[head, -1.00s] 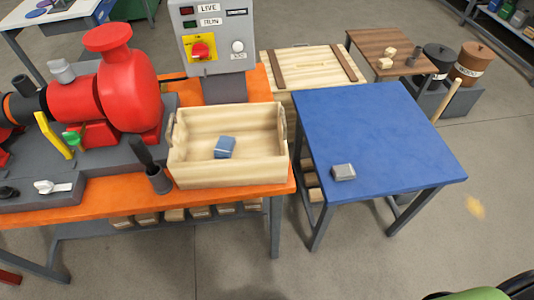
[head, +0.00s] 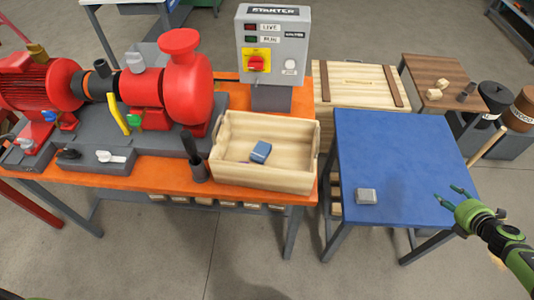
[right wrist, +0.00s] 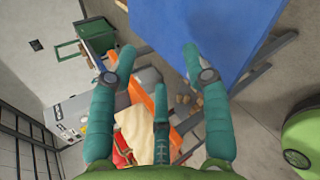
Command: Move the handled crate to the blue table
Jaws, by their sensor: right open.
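The handled crate (head: 262,177) is a pale wooden box with a handle at each end. It stands on the right end of the orange bench (head: 140,188) with a small blue block (head: 261,152) inside. The blue table (head: 400,150) stands just right of the bench and carries a small grey block (head: 367,195). My right gripper (head: 455,193) is open and empty over the right side of the blue table, apart from the crate. In the right wrist view its fingers (right wrist: 160,60) are spread, with the blue table (right wrist: 205,35) beyond.
A red pump (head: 165,95) and a grey starter box (head: 272,45) stand on and behind the bench. A dark cup with a tool (head: 198,168) is close left of the crate. A lidded wooden box (head: 358,88) stands behind the blue table. Most of the blue tabletop is clear.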

